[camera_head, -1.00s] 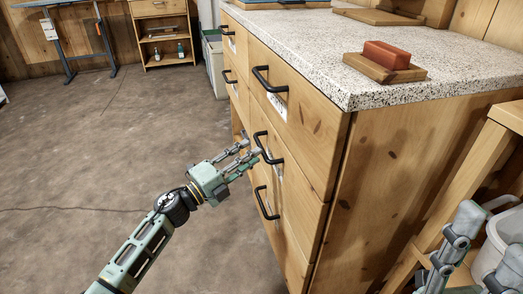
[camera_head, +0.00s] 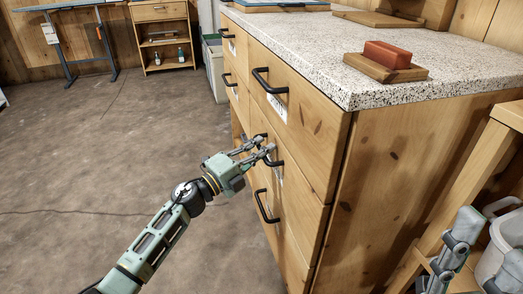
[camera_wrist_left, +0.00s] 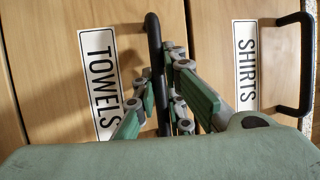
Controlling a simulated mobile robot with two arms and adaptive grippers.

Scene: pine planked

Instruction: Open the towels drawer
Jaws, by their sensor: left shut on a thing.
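The towels drawer (camera_head: 297,192) is the middle drawer of the near column in the wooden cabinet, its front looking flush. Its white TOWELS label (camera_wrist_left: 99,82) and black handle (camera_wrist_left: 153,35) show in the left wrist view. My left gripper (camera_head: 266,150) is shut on this handle, one finger on each side of the bar; the fingers hide part of the handle. My right gripper (camera_head: 480,250) is at the lower right, cut off by the frame, its fingers apart and empty.
Another handle (camera_head: 265,206) is below. A red block on a wooden board (camera_head: 385,68) lies on the speckled counter (camera_head: 345,48). The floor to the left is clear.

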